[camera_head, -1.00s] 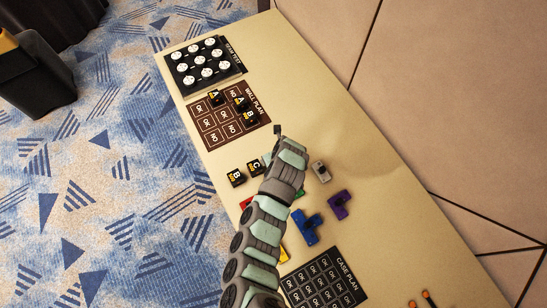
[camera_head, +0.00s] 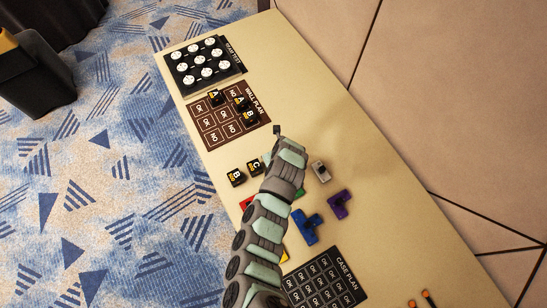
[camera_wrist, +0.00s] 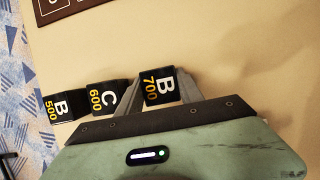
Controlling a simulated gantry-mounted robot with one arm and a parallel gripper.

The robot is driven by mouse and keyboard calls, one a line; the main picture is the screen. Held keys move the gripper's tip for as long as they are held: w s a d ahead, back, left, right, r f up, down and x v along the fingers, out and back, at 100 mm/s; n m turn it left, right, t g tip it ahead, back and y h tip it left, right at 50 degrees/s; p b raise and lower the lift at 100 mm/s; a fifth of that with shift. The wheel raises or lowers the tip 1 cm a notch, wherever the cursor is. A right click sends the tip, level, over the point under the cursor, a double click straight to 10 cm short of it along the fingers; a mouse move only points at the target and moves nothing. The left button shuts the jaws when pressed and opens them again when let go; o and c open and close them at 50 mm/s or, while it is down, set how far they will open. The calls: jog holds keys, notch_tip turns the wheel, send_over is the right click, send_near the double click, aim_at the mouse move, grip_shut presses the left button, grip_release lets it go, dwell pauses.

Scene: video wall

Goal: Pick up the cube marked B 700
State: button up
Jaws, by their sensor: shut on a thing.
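In the wrist view, the black cube marked B 700 (camera_wrist: 159,87), with a white B and yellow digits, sits between the fingers of my gripper (camera_wrist: 158,86). My gripper is shut on it, with one finger along each side. I cannot tell whether it touches the table. To its left are the cubes marked C 600 (camera_wrist: 102,98) and B 500 (camera_wrist: 61,107). In the head view, B 500 (camera_head: 236,177) and C 600 (camera_head: 254,166) stand left of my arm. My arm hides B 700 and my fingers there.
The wall plan board (camera_head: 217,136) holds several black cubes farther back. Behind it is a dark tray (camera_head: 181,82) of white discs. Grey (camera_head: 321,171), purple (camera_head: 339,204) and blue (camera_head: 306,227) pieces lie right of my arm. The case plan board (camera_head: 325,278) is in front.

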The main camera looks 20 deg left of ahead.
jog(key=c, duration=0.4)
jog(key=shift+o, duration=0.2)
jog(key=shift+r, duration=0.1)
